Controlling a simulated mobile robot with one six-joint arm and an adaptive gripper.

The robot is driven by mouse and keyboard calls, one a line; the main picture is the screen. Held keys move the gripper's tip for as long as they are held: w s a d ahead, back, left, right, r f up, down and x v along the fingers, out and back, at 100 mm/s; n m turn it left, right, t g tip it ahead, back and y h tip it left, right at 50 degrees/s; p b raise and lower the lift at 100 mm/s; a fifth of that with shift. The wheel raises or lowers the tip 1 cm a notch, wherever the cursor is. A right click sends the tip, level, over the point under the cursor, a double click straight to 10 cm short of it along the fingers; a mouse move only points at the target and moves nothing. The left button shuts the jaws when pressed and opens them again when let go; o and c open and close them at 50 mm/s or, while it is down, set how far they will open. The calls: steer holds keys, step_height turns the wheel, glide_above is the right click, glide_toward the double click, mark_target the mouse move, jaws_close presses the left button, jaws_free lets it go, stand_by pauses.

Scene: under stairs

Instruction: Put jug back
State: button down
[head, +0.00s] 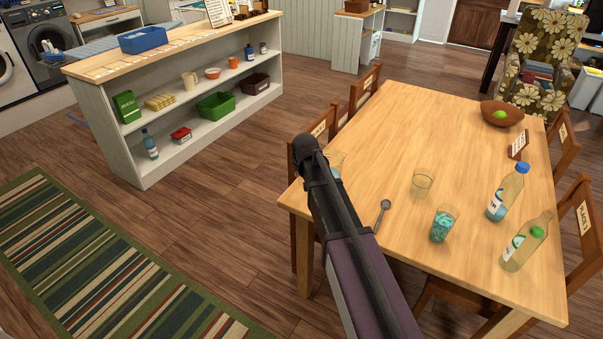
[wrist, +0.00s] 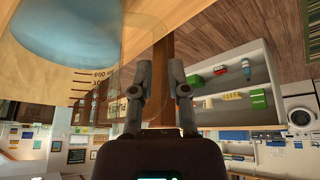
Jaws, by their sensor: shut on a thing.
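A clear measuring jug (wrist: 97,76) with printed volume marks fills the upper left of the wrist view, with something blue in it or behind it. My gripper (wrist: 160,85) is shut on the jug, with its fingers on the side of the jug; the exact contact is hard to see through the clear wall. In the head view my arm hides the gripper. A small part of a clear vessel (head: 336,161) shows beside the arm over the table's left edge, probably this jug. Whether it touches the table cannot be told.
The wooden table (head: 400,130) holds an empty glass (head: 422,182), a glass with blue contents (head: 443,223), a spoon (head: 382,214), two bottles (head: 506,193) and a bowl (head: 502,114). Chairs surround it. A white shelf unit (head: 140,163) with a beige pitcher (head: 190,82) stands left across open floor.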

steer(key=shift+f, duration=0.15)
steer(key=c, duration=0.6)
jaws_free()
steer(key=shift+c, duration=0.2)
steer(key=shift+r, duration=0.25)
steer(key=p+v, duration=1)
steer(key=v, duration=0.2)
steer(key=shift+p, duration=0.35)
steer(key=s+d+f+g, duration=0.1)
steer(key=s+d, duration=0.3)
steer(key=s, duration=0.7)
steer(key=s+d+f+m+g, duration=0.1)
steer(key=s+d+g, duration=0.3)
steer(key=s, duration=0.7)
steer(key=shift+s+d+m, duration=0.3)
steer(key=shift+s+d, duration=0.05)
steer(key=shift+d, duration=0.15)
